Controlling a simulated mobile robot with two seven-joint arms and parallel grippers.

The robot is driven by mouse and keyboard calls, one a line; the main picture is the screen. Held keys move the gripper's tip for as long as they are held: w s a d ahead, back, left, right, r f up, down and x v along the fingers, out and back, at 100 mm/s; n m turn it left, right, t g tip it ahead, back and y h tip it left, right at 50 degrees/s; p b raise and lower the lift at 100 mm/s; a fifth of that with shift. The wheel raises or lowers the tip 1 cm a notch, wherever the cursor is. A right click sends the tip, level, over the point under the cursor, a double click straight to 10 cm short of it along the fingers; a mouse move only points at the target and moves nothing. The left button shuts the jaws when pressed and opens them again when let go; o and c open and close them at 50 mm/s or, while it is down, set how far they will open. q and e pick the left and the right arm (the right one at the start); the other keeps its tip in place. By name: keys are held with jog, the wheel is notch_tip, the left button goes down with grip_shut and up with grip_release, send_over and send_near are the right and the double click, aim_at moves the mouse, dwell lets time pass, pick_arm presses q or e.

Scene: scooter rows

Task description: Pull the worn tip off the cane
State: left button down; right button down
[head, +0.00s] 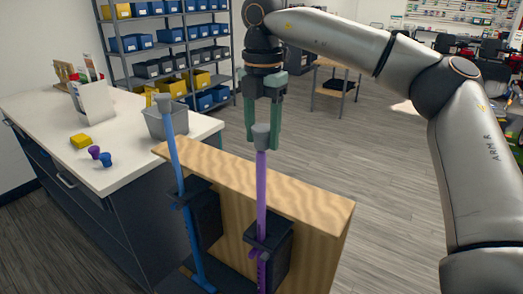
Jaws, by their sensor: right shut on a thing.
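A purple cane (262,190) stands upright with its grey tip (261,132) at the top, held by a black clamp (268,235) on a wooden panel. My right gripper (263,141) points down over it, its green fingers on both sides of the grey tip and shut on it. The tip still sits on the cane's upper end. A blue cane (181,160), slightly tilted, stands to the left in another black clamp (192,194), with its own grey tip (163,102) on top. My left gripper is out of view.
The wooden panel (310,203) stands by a white counter (40,125). Shelves of bins (165,50) stand behind. Floor to the right is open.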

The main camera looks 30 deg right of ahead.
aim_at(262, 128)
jog(key=shift+r+p, duration=0.6)
jog(key=shift+r, duration=0.3)
jog(key=shift+r, duration=0.1)
jog(key=shift+r, duration=2.4)
jog(key=shift+f, duration=0.1)
